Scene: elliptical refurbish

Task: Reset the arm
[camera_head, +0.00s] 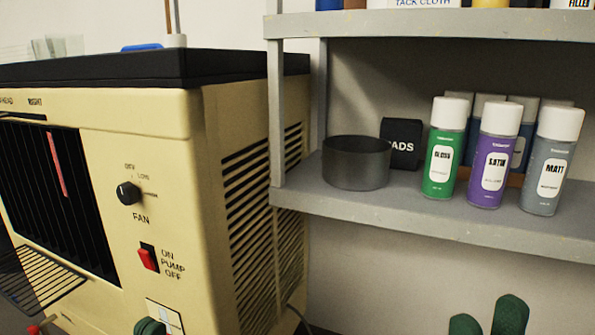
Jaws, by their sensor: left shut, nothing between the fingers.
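My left gripper (150,327) shows only as a dark green tip at the bottom edge, in front of the lower part of the cream machine. It is shut and empty. My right gripper (487,322) shows as two dark green fingertips at the bottom right, below the grey shelf. Its fingertips stand apart with nothing visible between them. Both arms are out of view below the picture.
The cream machine (150,105) has a fan knob (128,193) and a red pump switch (147,258). The grey shelf (420,212) holds a dark round tin (356,165), a black box (402,140) and several spray cans (492,155). Below it is bare wall.

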